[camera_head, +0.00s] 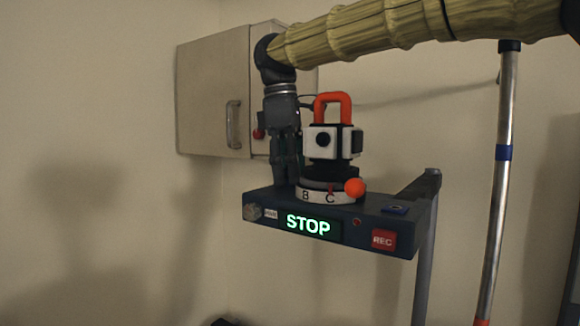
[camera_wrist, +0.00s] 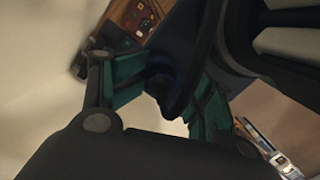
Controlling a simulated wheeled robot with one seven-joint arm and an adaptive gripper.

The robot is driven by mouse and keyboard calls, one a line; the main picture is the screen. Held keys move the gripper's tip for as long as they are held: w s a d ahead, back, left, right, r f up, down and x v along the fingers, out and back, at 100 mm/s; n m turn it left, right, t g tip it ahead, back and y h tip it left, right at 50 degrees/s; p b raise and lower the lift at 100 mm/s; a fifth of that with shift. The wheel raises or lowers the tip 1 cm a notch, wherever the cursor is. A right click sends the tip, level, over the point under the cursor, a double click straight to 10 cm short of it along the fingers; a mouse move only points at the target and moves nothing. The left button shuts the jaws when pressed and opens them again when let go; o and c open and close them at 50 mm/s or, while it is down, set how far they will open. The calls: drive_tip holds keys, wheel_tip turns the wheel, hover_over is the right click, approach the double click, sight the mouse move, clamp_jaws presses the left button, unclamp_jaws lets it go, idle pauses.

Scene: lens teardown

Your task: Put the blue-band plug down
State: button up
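My gripper (camera_head: 286,180) points down at the left end of the dark blue box (camera_head: 262,205), close beside the camera-like stack (camera_head: 320,150). Its fingertips are near the box top. In the wrist view my gripper (camera_wrist: 168,95) has its green pads apart, with a dark, rounded blue-black shape (camera_wrist: 160,82) between them. I cannot tell whether this is the blue-band plug or part of the box, or whether the pads press on it. No blue band shows on it. In the head view the fingers and shadow hide whatever is between them.
The box shows a green STOP display (camera_head: 308,225) and a red REC button (camera_head: 383,240). An orange ball (camera_head: 354,187) sits at the stack's lettered white ring (camera_head: 316,196). A silver pole (camera_head: 505,110) stands right. A grey cabinet (camera_head: 210,95) hangs behind.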

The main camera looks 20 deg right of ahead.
drive_tip(key=shift+w+f, duration=0.1)
drive_tip(key=shift+f, duration=0.15)
drive_tip(key=shift+r, duration=0.15)
drive_tip(key=shift+a, duration=0.1)
drive_tip(key=shift+r, duration=0.2)
wheel_tip(320, 180, up, 13)
drive_tip(key=a+b, duration=0.1)
drive_tip(key=b, duration=0.1)
drive_tip(key=shift+w+a, duration=0.15)
drive_tip(key=shift+w, duration=0.1)
drive_tip(key=shift+r, duration=0.1)
